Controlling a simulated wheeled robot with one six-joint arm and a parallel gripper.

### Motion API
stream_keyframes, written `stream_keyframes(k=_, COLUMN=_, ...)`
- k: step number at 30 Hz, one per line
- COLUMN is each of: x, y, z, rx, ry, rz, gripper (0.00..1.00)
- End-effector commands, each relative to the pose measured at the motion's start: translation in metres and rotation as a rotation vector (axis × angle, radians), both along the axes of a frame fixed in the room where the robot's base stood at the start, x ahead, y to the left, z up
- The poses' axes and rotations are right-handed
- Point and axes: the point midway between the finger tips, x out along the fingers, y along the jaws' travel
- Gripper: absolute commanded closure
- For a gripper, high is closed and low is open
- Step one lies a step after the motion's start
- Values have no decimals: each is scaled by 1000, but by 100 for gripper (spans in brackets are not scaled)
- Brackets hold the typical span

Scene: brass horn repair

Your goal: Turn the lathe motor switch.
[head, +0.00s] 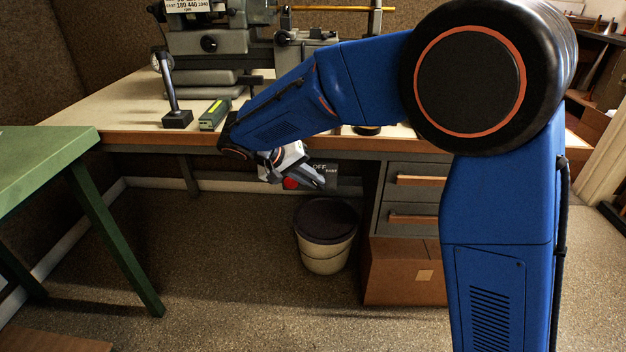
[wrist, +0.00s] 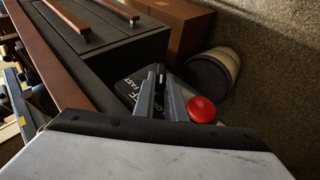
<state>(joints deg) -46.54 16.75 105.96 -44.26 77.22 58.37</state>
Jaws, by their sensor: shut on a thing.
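The lathe motor switch panel (head: 325,169) hangs under the front edge of the bench, dark with white lettering that includes OFF. In the wrist view the panel (wrist: 128,90) shows the words FAST and SLOW in part. A red round button (wrist: 201,109) sits on it, right of my fingers, and also shows in the head view (head: 290,183). My gripper (head: 318,181) is at the panel, its two grey fingers (wrist: 160,84) shut on the switch knob. The knob is mostly hidden between the fingers, so its setting cannot be read.
The lathe (head: 205,42) stands on the bench (head: 115,105) above. Drawers (head: 412,180) and a cardboard box (head: 405,273) are right of the panel. A lidded bin (head: 326,257) stands below. A green table (head: 35,160) is at left. Floor between is clear.

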Motion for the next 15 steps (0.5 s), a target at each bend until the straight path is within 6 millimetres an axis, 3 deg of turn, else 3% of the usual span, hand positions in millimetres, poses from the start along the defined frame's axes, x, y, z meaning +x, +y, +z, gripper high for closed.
stream_keyframes(k=7, x=0, y=0, z=0, rx=1, ry=0, rz=0, gripper=100)
stream_keyframes(k=8, x=0, y=0, z=0, rx=1, ry=1, rz=1, gripper=87)
stream_keyframes(k=10, x=0, y=0, z=0, rx=1, ry=0, rz=0, gripper=70)
stream_keyframes(k=15, x=0, y=0, z=0, rx=1, ry=0, rz=0, gripper=70)
